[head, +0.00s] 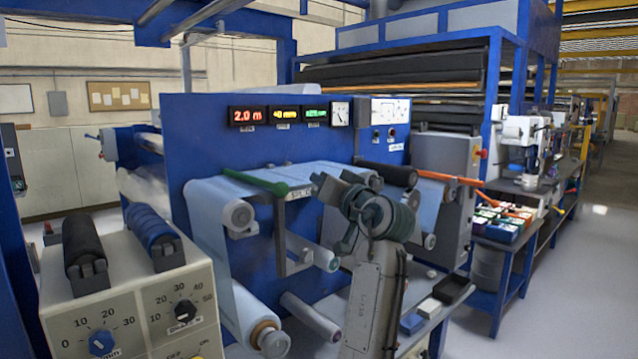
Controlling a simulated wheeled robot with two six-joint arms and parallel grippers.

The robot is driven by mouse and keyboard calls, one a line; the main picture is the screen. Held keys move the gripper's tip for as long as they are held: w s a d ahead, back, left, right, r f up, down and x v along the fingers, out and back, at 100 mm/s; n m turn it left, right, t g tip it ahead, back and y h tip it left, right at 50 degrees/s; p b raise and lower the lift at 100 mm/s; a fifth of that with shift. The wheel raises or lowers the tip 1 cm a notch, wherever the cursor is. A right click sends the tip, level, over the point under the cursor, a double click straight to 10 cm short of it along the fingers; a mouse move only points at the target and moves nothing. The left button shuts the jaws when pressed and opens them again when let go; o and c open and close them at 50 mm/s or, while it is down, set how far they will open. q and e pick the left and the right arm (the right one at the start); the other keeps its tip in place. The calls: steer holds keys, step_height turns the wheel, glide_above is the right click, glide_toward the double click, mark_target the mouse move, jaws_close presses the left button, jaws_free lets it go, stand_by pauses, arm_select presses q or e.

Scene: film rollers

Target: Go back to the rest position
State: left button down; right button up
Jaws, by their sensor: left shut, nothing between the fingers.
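My left arm rises from the bottom centre in front of the film machine (230,120). My left gripper (324,186) is at the upper left end of its wrist, shut and empty, in front of the machine's blue panel; its fingertips are small and hard to make out. It overlaps the pale blue film (215,200) in the picture, and I cannot tell how far apart they are. My right gripper is not in view.
A green-handled bar (255,182) and an orange-handled bar (450,178) stick out at the rollers. A control box (130,300) with dials and two dark rollers stands at front left. A blue bench (500,245) with coloured bins is at right. Floor (575,300) is clear at far right.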

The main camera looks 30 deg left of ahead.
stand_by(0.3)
